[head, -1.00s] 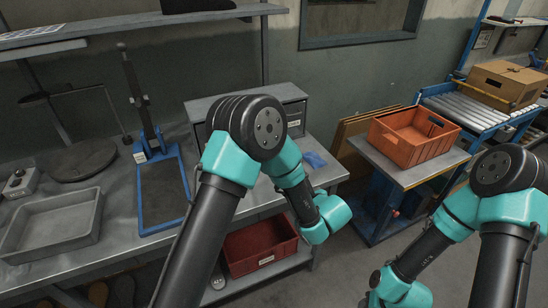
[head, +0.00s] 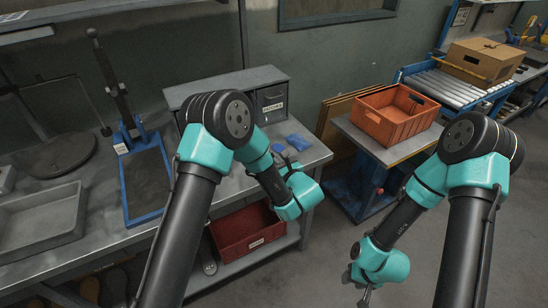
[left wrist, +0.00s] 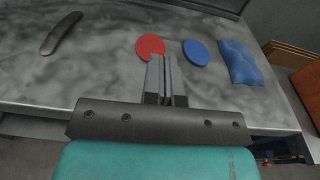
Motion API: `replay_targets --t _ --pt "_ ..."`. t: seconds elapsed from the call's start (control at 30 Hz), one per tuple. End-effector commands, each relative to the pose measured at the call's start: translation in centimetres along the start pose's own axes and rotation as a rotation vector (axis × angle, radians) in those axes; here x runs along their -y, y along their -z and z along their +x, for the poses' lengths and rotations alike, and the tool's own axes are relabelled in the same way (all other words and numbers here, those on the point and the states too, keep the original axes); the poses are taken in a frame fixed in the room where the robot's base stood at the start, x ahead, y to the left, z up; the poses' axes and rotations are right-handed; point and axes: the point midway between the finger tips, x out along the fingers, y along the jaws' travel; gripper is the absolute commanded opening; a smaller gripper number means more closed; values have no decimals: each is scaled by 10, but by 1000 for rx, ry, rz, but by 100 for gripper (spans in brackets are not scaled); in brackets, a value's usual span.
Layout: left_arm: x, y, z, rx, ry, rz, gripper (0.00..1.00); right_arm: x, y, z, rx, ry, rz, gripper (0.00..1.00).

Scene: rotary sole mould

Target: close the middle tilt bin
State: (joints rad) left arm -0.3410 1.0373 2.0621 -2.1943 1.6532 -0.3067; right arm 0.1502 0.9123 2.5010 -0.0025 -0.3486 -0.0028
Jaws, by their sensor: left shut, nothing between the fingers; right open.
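The grey bin cabinet (head: 240,80) stands at the back of the bench. One labelled bin front (head: 272,104) shows at its right end. The rest of its front, where a middle bin would be, is hidden behind my left arm, so I cannot tell how that bin stands. My left gripper (left wrist: 166,68) is shut and empty above the bench, its tips in front of a red disc (left wrist: 150,47) in the left wrist view. My right gripper (head: 366,296) is open and low at the bottom of the head view, apart from the bench.
A blue disc (left wrist: 196,52), a blue cloth (left wrist: 238,62) and a dark curved piece (left wrist: 61,33) lie on the bench. A red bin (head: 245,232) sits on the lower shelf. An orange crate (head: 395,114) stands on a side table. A blue-framed press (head: 146,180) stands left.

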Motion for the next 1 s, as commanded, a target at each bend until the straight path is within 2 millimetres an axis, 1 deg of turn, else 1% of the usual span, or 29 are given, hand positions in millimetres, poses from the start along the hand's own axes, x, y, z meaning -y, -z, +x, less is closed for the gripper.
replay_targets --t 0.03,0.53,0.6,0.73,0.83,1.0 --pt "-1 0 8 0 -4 -1 0 0 0 0 0 0 0 43" --pt "-1 -1 91 1 -4 -1 0 0 0 0 0 0 0 43" --pt "-1 -11 97 1 -2 -2 0 0 0 0 0 0 0 43" --pt "0 -22 108 0 -2 -1 0 0 0 0 0 0 0 43" --pt "-1 -27 112 1 -1 -1 0 0 0 0 0 0 0 43" --pt "0 -28 114 0 -1 1 0 0 0 0 0 0 0 43"
